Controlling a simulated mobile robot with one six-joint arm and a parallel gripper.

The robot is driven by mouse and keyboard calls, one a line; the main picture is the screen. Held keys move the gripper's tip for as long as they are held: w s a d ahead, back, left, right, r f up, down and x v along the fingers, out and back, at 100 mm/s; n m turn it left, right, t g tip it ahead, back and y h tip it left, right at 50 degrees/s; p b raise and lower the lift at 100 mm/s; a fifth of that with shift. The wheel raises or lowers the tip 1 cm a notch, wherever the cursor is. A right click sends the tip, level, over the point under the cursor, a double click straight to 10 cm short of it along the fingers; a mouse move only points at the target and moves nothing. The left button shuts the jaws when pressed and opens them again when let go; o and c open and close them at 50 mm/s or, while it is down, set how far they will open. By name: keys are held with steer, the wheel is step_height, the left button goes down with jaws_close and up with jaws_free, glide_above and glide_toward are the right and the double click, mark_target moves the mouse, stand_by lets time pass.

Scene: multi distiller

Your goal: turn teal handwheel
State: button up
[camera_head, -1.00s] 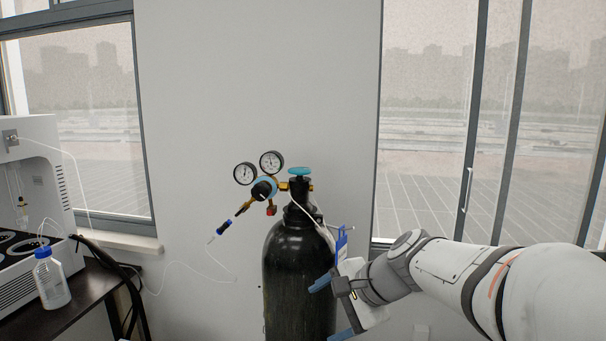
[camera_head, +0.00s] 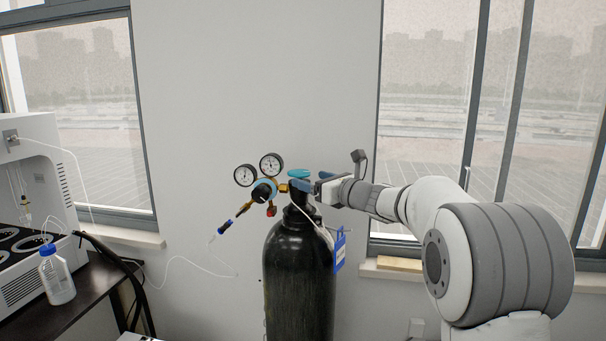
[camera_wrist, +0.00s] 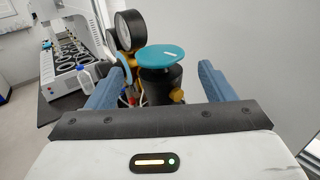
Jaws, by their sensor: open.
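The teal handwheel (camera_head: 299,173) sits on top of the black gas cylinder (camera_head: 298,275), at the valve. In the wrist view the handwheel (camera_wrist: 161,56) shows as a teal disc with a small white mark, above the dark valve neck. My gripper (camera_head: 306,184) reaches in from the right at about the handwheel's height. In the wrist view my gripper (camera_wrist: 160,86) is open, with one blue finger on each side of the handwheel and valve. Gaps show between the fingers and the wheel; no contact is visible.
A regulator with two round gauges (camera_head: 271,166) stands just left of the handwheel. A blue tag (camera_head: 339,249) hangs at the cylinder's right. A white instrument (camera_head: 34,165) and a blue-capped bottle (camera_head: 56,274) are on the dark table at left. The wall is close behind.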

mark_target(304, 176)
steer(key=p+x, duration=0.1)
steer(key=x, duration=0.3)
steer(key=shift+w, duration=0.1)
steer(key=shift+c, duration=0.5)
steer(key=c, duration=0.8)
